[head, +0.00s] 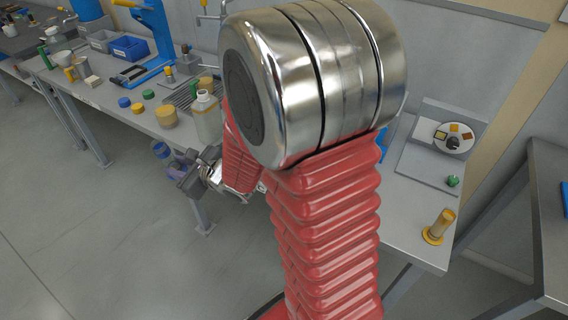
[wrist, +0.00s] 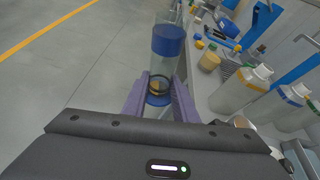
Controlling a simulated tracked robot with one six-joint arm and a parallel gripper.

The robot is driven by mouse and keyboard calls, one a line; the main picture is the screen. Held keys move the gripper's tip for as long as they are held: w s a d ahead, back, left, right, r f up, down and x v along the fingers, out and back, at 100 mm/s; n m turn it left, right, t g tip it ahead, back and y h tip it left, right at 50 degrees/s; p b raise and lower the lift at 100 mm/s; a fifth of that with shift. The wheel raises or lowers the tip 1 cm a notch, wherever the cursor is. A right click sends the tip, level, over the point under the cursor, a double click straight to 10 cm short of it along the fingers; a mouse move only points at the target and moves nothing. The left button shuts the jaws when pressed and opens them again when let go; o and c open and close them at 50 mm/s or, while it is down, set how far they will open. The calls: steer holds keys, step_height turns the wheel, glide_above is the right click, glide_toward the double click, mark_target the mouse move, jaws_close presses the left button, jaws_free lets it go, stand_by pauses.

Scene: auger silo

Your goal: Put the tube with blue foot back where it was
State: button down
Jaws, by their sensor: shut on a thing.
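The tube with blue foot (wrist: 168,42) is clear, with a solid blue end pointing away from me in the wrist view. A dark ring and something yellowish show between the fingers. My gripper (wrist: 161,88) is shut on it, with a purple finger on each side. In the head view the tube (head: 160,150) shows small and bluish at my gripper (head: 174,162), in front of the bench edge and over the floor. My own arm hides much of the bench middle there. I cannot tell which place the tube came from.
The grey bench (head: 120,95) carries blue bins (head: 130,47), a blue press (head: 155,35), a white bottle (head: 206,115) and a yellow jar (head: 166,116). At right are a round dish (head: 454,137) and a yellow-footed tube (head: 439,226). In the wrist view, bottles (wrist: 240,88) stand close at right. Floor left is clear.

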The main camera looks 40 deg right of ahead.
steer(key=shift+w+d, duration=0.15)
steer(key=shift+w, duration=0.25)
steer(key=shift+d, duration=0.15)
steer(key=shift+d, duration=0.3)
steer(key=s+d+f+m+h, duration=0.1)
steer(key=s+d+m, duration=0.1)
steer(key=d, duration=0.8)
steer(key=s+d+f+m+h, duration=0.1)
steer(key=s+d, duration=0.4)
steer(key=d, duration=0.5)
steer(key=s+d+m+h, duration=0.3)
steer(key=s+d, duration=0.1)
steer(key=d, duration=0.7)
steer(key=shift+f+m+t, duration=0.3)
steer(key=shift+f, duration=0.1)
steer(key=shift+f, duration=0.1)
steer(key=shift+f, duration=2.85)
